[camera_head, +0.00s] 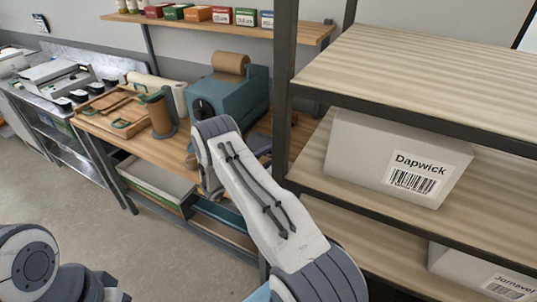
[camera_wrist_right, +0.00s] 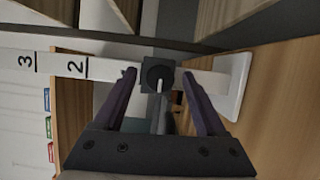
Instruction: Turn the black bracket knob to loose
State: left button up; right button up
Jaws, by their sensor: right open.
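The black bracket (camera_wrist_right: 147,82) sits on a white upright scale post (camera_wrist_right: 100,68) marked 2 and 3, which lies sideways in the right wrist view. Its round black knob (camera_wrist_right: 161,74) has a pale pointer line directed toward the bottom of that picture. My right gripper (camera_wrist_right: 159,73) is open, with one dark finger on each side of the knob. The fingertips are about level with the knob; I cannot tell whether they touch it. In the head view my right arm hides the bracket and gripper. My left gripper is out of view.
A wooden workbench (camera_head: 140,150) holds a teal machine (camera_head: 232,97) and brown trays. A metal-framed shelf (camera_head: 430,75) with a white Dapwick box (camera_head: 350,150) stands close on the right. The post's white base (camera_wrist_right: 236,86) shows in the wrist view.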

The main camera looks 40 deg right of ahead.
grip_shut()
jog(key=n+h+b, duration=0.1)
jog(key=n+b, duration=0.1)
jog(key=b, duration=0.2)
jog(key=shift+f+n, duration=0.1)
jog(key=shift+n, duration=0.3)
grip_release()
